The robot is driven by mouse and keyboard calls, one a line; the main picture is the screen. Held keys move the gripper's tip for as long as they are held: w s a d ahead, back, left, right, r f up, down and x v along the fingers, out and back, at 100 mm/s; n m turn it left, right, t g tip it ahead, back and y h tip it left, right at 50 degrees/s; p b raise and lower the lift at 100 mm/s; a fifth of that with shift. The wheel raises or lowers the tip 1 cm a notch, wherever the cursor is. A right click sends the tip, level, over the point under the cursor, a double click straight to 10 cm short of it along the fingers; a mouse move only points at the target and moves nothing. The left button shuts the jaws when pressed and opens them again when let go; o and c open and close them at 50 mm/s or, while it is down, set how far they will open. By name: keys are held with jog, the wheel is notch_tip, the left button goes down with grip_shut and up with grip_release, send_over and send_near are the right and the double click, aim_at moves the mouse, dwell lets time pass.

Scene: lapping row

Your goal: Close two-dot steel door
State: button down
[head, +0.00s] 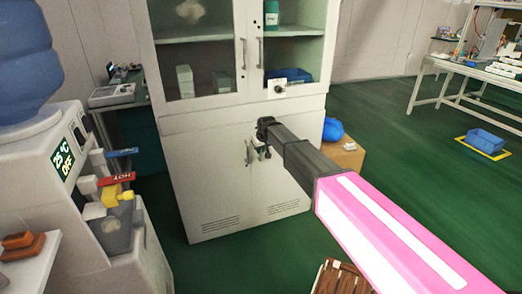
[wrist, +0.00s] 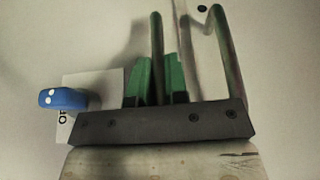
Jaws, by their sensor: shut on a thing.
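The white steel cabinet (head: 215,170) stands ahead, with its lower doors below the glass ones. My gripper (head: 266,127) is at the handle area of the lower doors. In the wrist view its green fingertips (wrist: 160,80) are closed around an upright metal handle bar (wrist: 157,35). A second handle bar (wrist: 228,60) stands to the right, outside the fingers. A blue tab with two white dots (wrist: 62,98) sticks out left of the fingers, before a pale label plate (wrist: 95,92). The head view does not clearly show how far the lower doors stand open; my arm hides part of them.
A water dispenser (head: 65,180) stands at the left front. A cardboard box (head: 348,158) with a blue thing (head: 332,129) is right of the cabinet. A wooden crate (head: 342,278) is on the floor, low in front. Green floor (head: 385,130) is open at right.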

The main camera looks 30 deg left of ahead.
jog(key=c, duration=1.1)
grip_release()
jog(key=shift+w+a, duration=0.2)
jog(key=shift+a, duration=0.3)
jog(key=shift+c, duration=0.2)
jog(key=shift+d+r, duration=0.1)
jog(key=shift+d, duration=0.05)
jog(key=shift+s+d+r, duration=0.15)
jog(key=shift+r, duration=0.15)
jog(key=v, duration=1)
